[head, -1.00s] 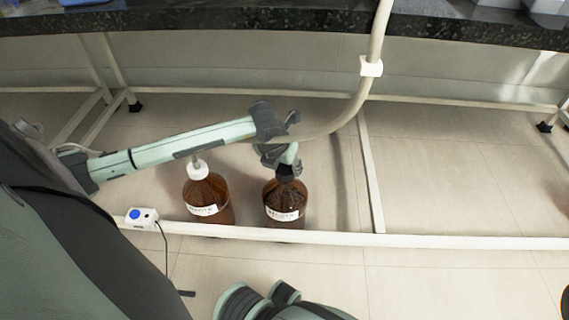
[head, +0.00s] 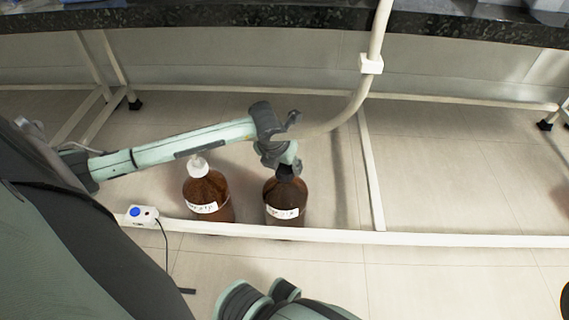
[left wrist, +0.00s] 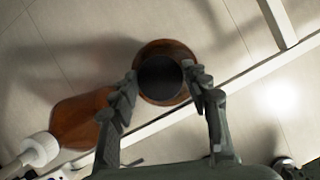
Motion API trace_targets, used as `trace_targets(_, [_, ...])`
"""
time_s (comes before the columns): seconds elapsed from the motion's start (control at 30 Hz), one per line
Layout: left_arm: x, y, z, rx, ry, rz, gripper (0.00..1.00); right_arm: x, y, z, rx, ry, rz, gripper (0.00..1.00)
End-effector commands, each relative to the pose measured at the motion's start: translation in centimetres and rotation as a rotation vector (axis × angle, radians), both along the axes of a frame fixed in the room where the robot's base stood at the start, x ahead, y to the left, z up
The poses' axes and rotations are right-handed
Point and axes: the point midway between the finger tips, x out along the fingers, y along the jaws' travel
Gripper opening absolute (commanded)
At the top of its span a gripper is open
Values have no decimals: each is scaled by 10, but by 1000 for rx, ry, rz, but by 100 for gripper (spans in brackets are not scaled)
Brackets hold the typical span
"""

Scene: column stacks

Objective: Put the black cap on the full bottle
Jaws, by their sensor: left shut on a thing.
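Two brown bottles with white labels stand on the floor behind the white rail. The left bottle (head: 206,188) has a white cap (head: 198,168). My left gripper (head: 287,168) is at the top of the right bottle (head: 286,198). In the left wrist view, the black cap (left wrist: 160,78) lies between the fingertips of my left gripper (left wrist: 162,86), which is shut on it. The right bottle's brown shoulder (left wrist: 163,48) shows around the cap. I cannot tell whether the cap touches the neck. The liquid levels are unclear.
A white rail (head: 420,238) runs in front of the bottles. A white box with a blue button (head: 140,217) is on it at the left. A beige hose or pipe (head: 361,90) hangs behind my wrist. A dark counter (head: 450,25) is above.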

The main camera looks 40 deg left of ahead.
Motion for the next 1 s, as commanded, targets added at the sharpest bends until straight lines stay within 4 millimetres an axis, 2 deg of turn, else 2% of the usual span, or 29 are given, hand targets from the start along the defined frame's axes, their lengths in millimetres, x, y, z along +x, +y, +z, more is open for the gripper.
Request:
trace_targets(0.2, [0,0,0,0,0,0,34,0,0,0,0,0,0,70])
trace_targets(0.23, [0,0,0,0,1,0,48,0,0,0,0,0,0,70])
trace_targets(0.43, [0,0,0,0,1,0,71,0,0,0,1,0,0,70])
trace_targets(0.77, [-1,0,2,0,0,0,71,-1,0,1,4,-3,0,70])
trace_targets(0.87, [-4,-1,11,-1,-1,0,71,-1,0,1,3,-2,0,70])
trace_targets(1.0, [-13,-3,35,2,-3,-3,71,0,0,0,2,-2,0,70])
